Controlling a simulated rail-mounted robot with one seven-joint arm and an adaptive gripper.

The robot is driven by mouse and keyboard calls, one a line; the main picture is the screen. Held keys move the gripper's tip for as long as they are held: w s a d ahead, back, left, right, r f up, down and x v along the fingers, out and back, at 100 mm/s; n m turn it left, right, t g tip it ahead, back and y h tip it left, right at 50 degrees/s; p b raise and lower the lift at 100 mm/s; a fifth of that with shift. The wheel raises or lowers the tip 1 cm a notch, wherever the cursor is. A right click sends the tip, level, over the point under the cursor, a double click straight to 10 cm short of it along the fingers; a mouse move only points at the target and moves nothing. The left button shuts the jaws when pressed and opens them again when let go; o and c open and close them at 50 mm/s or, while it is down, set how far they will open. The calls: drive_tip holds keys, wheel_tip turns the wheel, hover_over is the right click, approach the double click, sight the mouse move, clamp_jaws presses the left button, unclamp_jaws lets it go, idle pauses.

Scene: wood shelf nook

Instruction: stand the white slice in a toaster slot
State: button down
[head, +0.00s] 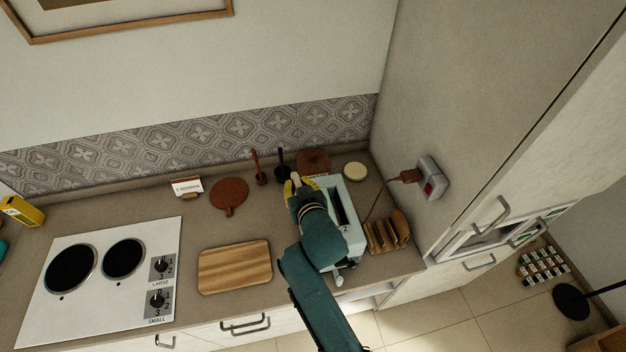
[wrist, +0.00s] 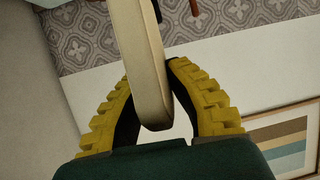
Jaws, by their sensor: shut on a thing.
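The white slice (wrist: 141,60) is cream-coloured and seen nearly edge-on in the wrist view, between the yellow fingers of my gripper (wrist: 153,78). My gripper is shut on it. In the head view my gripper (head: 299,186) is at the left side of the toaster, and only a small pale piece of the slice (head: 295,177) shows. The pale toaster (head: 352,216) stands near the right end of the counter. One long dark slot shows in its top; my arm hides its left part. I cannot tell the slice's height above the toaster.
A wooden rack (head: 379,239) stands right of the toaster, below a wall socket (head: 430,176) with a cord. A round cream item (head: 355,171) lies behind. A wooden board (head: 234,266) and hob (head: 100,280) are left. Dark utensils (head: 282,164) stand at the back.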

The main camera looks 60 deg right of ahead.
drive_tip(key=s+d+m+g, duration=0.1)
drive_tip(key=s+d, duration=0.2)
drive_tip(key=d, duration=0.2)
drive_tip(key=shift+w+f+b, duration=0.2)
drive_tip(key=shift+f+b, duration=4.75)
drive_tip(key=shift+f, duration=0.5)
drive_tip(key=c, duration=1.1)
unclamp_jaws()
drive_tip(key=shift+f, duration=0.4)
wheel_tip(320, 180, up, 9)
drive_tip(key=p, duration=0.6)
